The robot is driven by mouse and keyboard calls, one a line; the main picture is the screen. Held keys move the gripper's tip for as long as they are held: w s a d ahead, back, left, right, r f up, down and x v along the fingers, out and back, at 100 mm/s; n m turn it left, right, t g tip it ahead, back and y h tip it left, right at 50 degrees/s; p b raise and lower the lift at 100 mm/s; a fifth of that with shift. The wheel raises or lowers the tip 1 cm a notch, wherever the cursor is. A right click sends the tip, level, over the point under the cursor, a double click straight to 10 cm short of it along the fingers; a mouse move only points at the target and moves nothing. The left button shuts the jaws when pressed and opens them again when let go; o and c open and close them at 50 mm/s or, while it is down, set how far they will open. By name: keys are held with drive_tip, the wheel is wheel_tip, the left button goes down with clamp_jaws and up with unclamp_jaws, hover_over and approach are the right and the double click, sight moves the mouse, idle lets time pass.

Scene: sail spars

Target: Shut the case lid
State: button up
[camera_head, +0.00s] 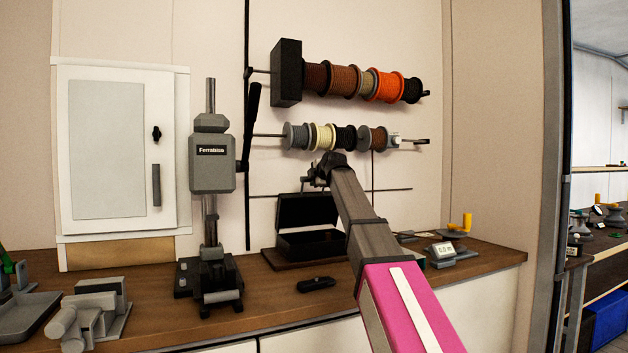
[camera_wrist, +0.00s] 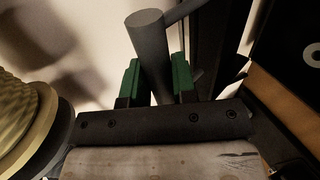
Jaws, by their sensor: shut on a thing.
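The dark case (camera_head: 306,243) stands on a brown board on the wooden bench in the head view. Its lid (camera_head: 306,210) is open, raised at the back. My gripper (camera_head: 312,178) is above the case and lid, close below the lower spool row; its fingertips are too small to make out there. In the wrist view my gripper (camera_wrist: 157,84) has its green fingers on both sides of a grey round bar (camera_wrist: 148,45), shut on it. A thinner rod runs from the bar to the upper right. I cannot tell what the bar belongs to.
Spools on two wall rods (camera_head: 362,83) hang behind my gripper; a cream spool (camera_wrist: 25,120) is close at left in the wrist view. A grey press (camera_head: 212,165) stands left of the case. A small black object (camera_head: 316,284) lies on the bench (camera_head: 270,305) in front.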

drive_tip(key=shift+s+d+f, duration=0.25)
drive_tip(key=shift+s+f, duration=0.05)
drive_tip(key=shift+s, duration=0.4)
drive_tip(key=shift+s+d+f, duration=0.3)
drive_tip(key=shift+s, duration=0.35)
drive_tip(key=shift+s+d+f, duration=0.25)
drive_tip(key=shift+s+f, duration=0.05)
drive_tip(key=shift+s, duration=0.4)
drive_tip(key=shift+s+d+f, duration=0.3)
drive_tip(key=shift+s+f, duration=0.25)
drive_tip(key=shift+s, duration=0.15)
drive_tip(key=shift+s+d+f, duration=0.3)
drive_tip(key=shift+s+f, duration=0.25)
drive_tip(key=shift+s, duration=0.1)
drive_tip(key=shift+s+d+f, duration=0.3)
drive_tip(key=shift+s+f, duration=0.25)
drive_tip(key=shift+s, duration=0.15)
drive_tip(key=s+f, duration=0.1)
drive_tip(key=f, duration=0.1)
drive_tip(key=s+d+f, duration=0.1)
drive_tip(key=s+f, duration=0.1)
drive_tip(key=shift+s+d+f, duration=0.15)
drive_tip(key=shift+s, duration=0.05)
drive_tip(key=shift+f, duration=0.1)
